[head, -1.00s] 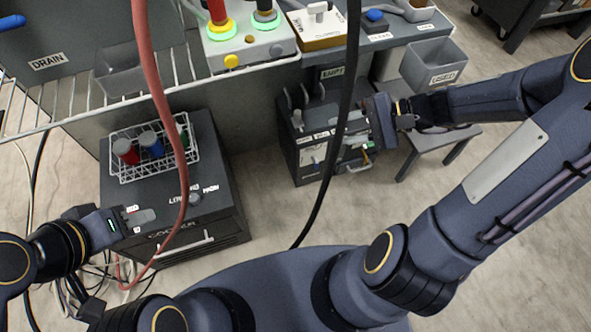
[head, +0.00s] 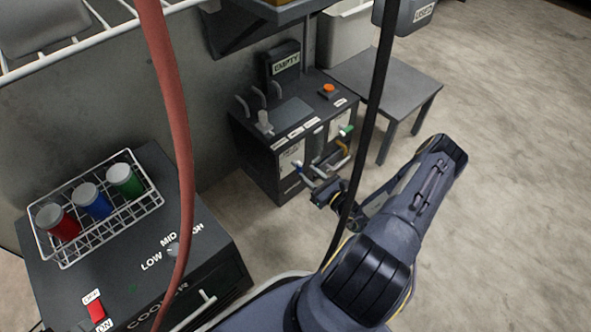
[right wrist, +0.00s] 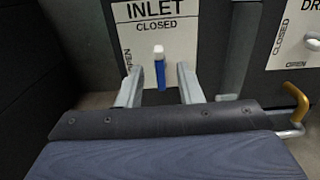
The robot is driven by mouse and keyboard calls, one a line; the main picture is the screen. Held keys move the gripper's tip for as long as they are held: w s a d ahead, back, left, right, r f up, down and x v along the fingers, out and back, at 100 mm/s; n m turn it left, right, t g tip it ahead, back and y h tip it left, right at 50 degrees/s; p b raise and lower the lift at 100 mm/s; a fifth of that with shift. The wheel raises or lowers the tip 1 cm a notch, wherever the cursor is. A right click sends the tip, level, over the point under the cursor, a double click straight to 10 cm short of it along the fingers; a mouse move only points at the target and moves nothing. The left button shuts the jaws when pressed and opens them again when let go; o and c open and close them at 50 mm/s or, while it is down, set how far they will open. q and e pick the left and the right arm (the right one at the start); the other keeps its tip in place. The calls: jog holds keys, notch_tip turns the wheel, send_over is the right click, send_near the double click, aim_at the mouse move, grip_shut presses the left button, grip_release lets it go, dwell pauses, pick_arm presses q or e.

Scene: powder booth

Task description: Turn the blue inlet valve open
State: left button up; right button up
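The blue inlet valve handle (right wrist: 160,76) has a white end and stands upright in the right wrist view. The white end is just below the word CLOSED on the white INLET plate (right wrist: 178,22); OPEN is printed at the plate's left edge. My right gripper (right wrist: 160,70) is open, one finger on each side of the handle, with gaps visible. In the head view my right gripper (head: 318,187) is at the front of the dark unit (head: 262,152), low on its left panel. My left gripper is not in view.
A DRAIN plate (right wrist: 293,35) and a yellow bent handle (right wrist: 296,97) are to the right. A red hose (head: 172,110) and black cable (head: 378,90) hang across the head view. The cooler (head: 215,262) carries a wire rack (head: 150,207). A grey stool (head: 385,75) stands behind.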

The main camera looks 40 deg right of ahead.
aim_at(299, 166)
jog(key=w, duration=0.1)
jog(key=w+b, duration=0.1)
jog(key=w, duration=0.3)
jog(key=shift+w+a+b, duration=0.2)
jog(key=shift+a+b, duration=0.1)
jog(key=shift+b, duration=0.05)
grip_shut()
